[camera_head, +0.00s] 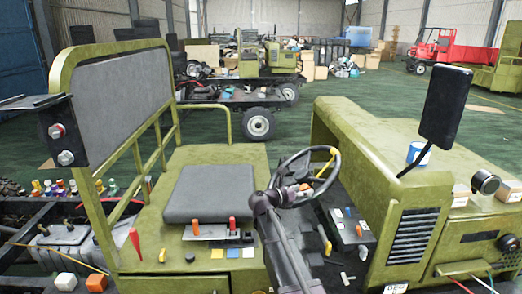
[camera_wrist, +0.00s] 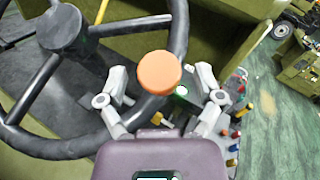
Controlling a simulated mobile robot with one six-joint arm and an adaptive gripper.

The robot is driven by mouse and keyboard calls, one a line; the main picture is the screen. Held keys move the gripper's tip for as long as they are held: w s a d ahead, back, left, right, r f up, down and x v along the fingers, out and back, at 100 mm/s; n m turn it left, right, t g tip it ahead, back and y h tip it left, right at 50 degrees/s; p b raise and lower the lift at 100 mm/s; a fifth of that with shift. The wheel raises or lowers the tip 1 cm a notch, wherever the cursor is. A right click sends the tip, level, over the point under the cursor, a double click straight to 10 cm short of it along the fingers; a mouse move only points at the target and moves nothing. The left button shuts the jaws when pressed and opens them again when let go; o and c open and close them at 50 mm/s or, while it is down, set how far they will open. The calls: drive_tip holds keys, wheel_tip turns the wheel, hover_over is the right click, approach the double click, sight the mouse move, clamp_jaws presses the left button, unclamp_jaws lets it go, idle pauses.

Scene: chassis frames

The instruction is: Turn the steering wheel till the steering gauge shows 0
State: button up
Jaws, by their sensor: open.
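The dark steering wheel (camera_head: 336,173) stands tilted on the olive vehicle, right of the seat. It has a yellow-marked spoke and an orange knob on its rim. In the wrist view the wheel's hub (camera_wrist: 62,29) is at upper left, and the orange knob (camera_wrist: 160,72) is near the middle. My gripper (camera_wrist: 161,86) is open, with one finger to each side of the knob and visible space between. In the head view my gripper (camera_head: 283,194) is at the wheel's near left side. I cannot make out the steering gauge or its reading.
A grey seat (camera_head: 208,193) lies left of the wheel. A switch panel (camera_head: 350,232) is at its lower right. Colored levers (camera_head: 232,225) stand before the seat.

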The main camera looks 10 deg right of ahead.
drive_tip(key=shift+s+a+r+m, duration=0.2)
drive_tip(key=shift+s+a+m, duration=0.05)
drive_tip(key=shift+a+m, duration=0.1)
drive_tip(key=s+f+m+g+y+b, duration=0.55)
drive_tip(key=s+f+m+y, duration=0.25)
drive_tip(key=s+f+m, duration=0.95)
drive_tip(key=s+a+f+m+g+y+b, duration=0.1)
drive_tip(key=s+a+f+m+y+b, duration=0.4)
drive_tip(key=s+a+f+m+y, duration=0.2)
wheel_tip(320, 180, down, 4)
drive_tip(key=shift+s+r+m+y, duration=0.15)
drive_tip(key=shift+s+m+y, duration=0.25)
drive_tip(key=shift+s, duration=0.85)
drive_tip(key=shift+g, duration=0.25)
